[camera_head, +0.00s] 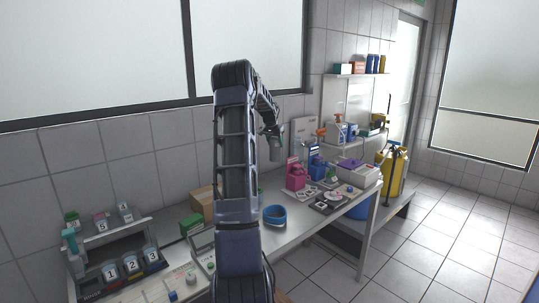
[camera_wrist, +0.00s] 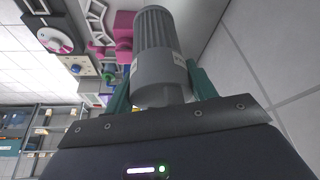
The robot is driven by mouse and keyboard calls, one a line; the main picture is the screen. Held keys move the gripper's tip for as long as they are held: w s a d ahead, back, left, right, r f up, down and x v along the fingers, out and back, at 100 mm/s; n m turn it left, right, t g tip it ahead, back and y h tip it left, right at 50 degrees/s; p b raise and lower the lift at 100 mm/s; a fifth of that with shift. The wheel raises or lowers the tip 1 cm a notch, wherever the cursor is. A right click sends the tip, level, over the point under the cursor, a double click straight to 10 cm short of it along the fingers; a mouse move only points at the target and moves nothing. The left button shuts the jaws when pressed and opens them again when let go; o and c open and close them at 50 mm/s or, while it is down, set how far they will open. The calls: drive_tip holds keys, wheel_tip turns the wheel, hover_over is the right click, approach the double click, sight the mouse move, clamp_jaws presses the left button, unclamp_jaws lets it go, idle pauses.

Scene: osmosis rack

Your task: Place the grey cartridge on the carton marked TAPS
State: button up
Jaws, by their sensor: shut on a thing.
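My gripper (camera_wrist: 161,88) is shut on the grey cartridge (camera_wrist: 158,45), a ribbed cylinder with a smooth collar between the two teal fingers in the wrist view. In the head view my gripper (camera_head: 274,139) is raised above the bench, right of the arm column, pointing down; the cartridge is small and hard to make out there. A brown carton (camera_head: 201,204) stands on the bench against the wall, left of and below my gripper, partly hidden by my arm. No TAPS marking can be read on it.
A rack (camera_head: 120,262) with numbered cartridges stands at the bench's left end. A green box (camera_head: 191,225) is in front of the carton. A blue bowl (camera_head: 274,215) sits mid-bench. Pink (camera_head: 296,177) and blue items, bottles and a purple-topped box (camera_head: 357,170) crowd the right end.

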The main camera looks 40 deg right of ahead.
drive_tip(key=w+a+r+n+t+y, duration=0.1)
drive_tip(key=w+a+r+n, duration=0.15)
drive_tip(key=a, duration=0.95)
drive_tip(key=w+a+r+n, duration=0.15)
drive_tip(key=a+r, duration=0.25)
drive_tip(key=a, duration=0.8)
drive_tip(key=w+a+r+n+t+y, duration=0.1)
drive_tip(key=w+a+r+n, duration=0.2)
drive_tip(key=a, duration=0.9)
wheel_tip(320, 180, down, 19)
drive_tip(key=s, duration=0.1)
drive_tip(key=shift+d+r, duration=0.15)
drive_tip(key=shift+r, duration=0.05)
drive_tip(key=shift+s+f, duration=0.1)
drive_tip(key=o, duration=0.9)
drive_tip(key=shift+o, duration=0.8)
